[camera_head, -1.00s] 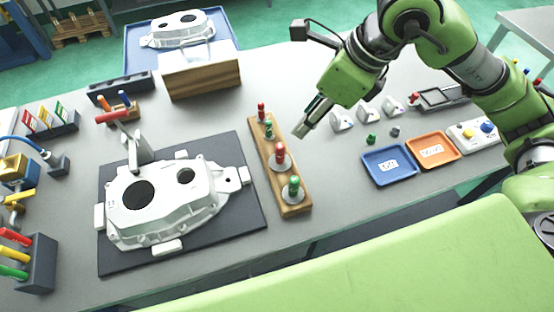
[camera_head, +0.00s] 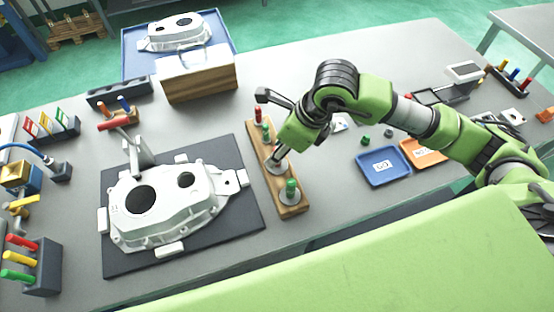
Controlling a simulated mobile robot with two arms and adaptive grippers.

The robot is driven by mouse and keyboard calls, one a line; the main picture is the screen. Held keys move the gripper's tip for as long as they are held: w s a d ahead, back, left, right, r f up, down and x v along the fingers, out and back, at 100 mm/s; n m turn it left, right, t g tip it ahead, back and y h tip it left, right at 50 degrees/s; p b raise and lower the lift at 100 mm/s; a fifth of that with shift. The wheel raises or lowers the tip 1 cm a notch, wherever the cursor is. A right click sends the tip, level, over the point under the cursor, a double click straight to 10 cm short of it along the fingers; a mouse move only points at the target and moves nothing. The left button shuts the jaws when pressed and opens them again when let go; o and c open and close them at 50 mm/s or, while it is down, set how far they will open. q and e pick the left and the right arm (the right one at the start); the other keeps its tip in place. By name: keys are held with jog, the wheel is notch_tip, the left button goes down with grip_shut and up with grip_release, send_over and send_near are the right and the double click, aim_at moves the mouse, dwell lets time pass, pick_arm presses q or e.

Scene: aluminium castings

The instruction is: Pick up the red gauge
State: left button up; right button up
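A wooden gauge block (camera_head: 292,209) stands right of the casting, with red and green gauges upright in it. At its far end are a red-topped gauge (camera_head: 258,114) and a green one (camera_head: 266,132). A green gauge on a round disc (camera_head: 291,188) stands at its near end. In the middle, the larger red gauge is mostly covered by my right gripper (camera_head: 275,163); its round disc (camera_head: 276,169) shows below the fingers. The fingertips reach down to it; whether they are closed around its handle is hidden. My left gripper is out of view.
A white casting (camera_head: 165,212) lies on a dark mat (camera_head: 243,215) left of the block. A blue tray (camera_head: 383,179) and an orange tray (camera_head: 424,163) lie to the right. A wooden box (camera_head: 200,88) stands behind. Bare table lies between block and blue tray.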

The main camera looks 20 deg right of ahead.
jog(key=shift+w+a+f, duration=0.15)
jog(key=shift+f, duration=0.35)
grip_shut()
jog(key=shift+r, duration=0.2)
